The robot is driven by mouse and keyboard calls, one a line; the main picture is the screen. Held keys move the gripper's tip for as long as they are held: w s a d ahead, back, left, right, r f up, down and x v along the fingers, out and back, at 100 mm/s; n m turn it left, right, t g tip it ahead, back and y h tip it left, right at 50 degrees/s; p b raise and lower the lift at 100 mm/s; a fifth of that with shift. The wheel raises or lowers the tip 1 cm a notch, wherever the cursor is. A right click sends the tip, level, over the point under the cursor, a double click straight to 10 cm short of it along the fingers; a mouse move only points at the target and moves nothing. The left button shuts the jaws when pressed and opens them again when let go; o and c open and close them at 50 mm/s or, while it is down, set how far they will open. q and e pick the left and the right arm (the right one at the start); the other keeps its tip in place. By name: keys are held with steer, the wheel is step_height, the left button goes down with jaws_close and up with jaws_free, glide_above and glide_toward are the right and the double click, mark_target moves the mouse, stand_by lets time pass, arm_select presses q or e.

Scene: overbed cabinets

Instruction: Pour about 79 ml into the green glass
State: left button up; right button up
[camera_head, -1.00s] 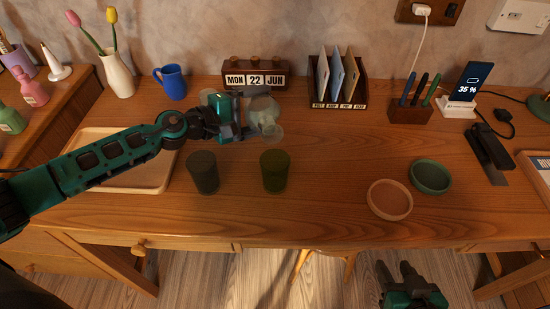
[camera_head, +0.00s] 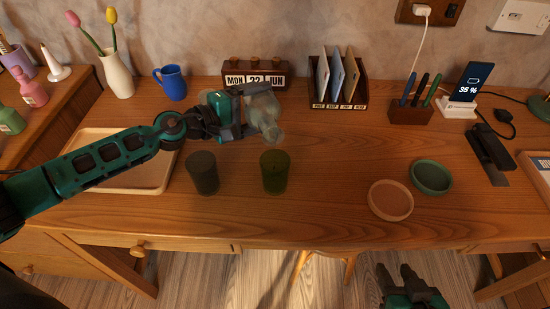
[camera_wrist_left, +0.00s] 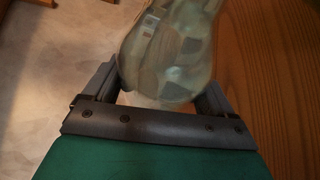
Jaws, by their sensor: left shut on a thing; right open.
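The green glass (camera_head: 275,173) stands upright on the desk. A dark grey glass (camera_head: 202,174) stands to its left. My left gripper (camera_head: 240,113) is shut on a clear, see-through vessel (camera_head: 264,114), held above the desk behind the green glass and tilted with its mouth end low and to the right. The vessel also shows between the fingers in the left wrist view (camera_wrist_left: 170,50). I cannot make out a stream or the level in the green glass. My right gripper (camera_head: 407,282) is open and empty, low in front of the desk.
A wooden tray (camera_head: 150,185) lies under my left arm. Pink (camera_head: 390,201) and green (camera_head: 431,177) round dishes sit to the right. A calendar block (camera_head: 254,74), blue mug (camera_head: 171,82) and letter rack (camera_head: 338,82) stand at the back. Desk between green glass and dishes is clear.

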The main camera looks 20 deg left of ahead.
arm_select(q)
steer(key=shift+r, duration=0.3)
steer(key=shift+w+a, duration=0.15)
steer(key=shift+w, duration=0.15)
arm_select(e)
steer(key=shift+w+a, duration=0.1)
arm_select(q)
steer(key=shift+r, duration=0.1)
arm_select(e)
steer(key=shift+w+r, duration=0.15)
steer(key=shift+w, duration=0.05)
arm_select(q)
steer(key=shift+w+a+r+m, duration=0.1)
steer(key=shift+r+m, duration=0.05)
steer(key=shift+m, duration=0.25)
arm_select(e)
steer(key=shift+s+a+f, duration=0.1)
steer(key=shift+s+f, duration=0.1)
arm_select(q)
steer(key=shift+r+b, duration=0.25)
steer(key=shift+b, duration=0.1)
stand_by(0.6)
steer(key=shift+r+t, duration=0.1)
steer(key=shift+t, duration=0.3)
arm_select(e)
steer(key=shift+w, duration=0.15)
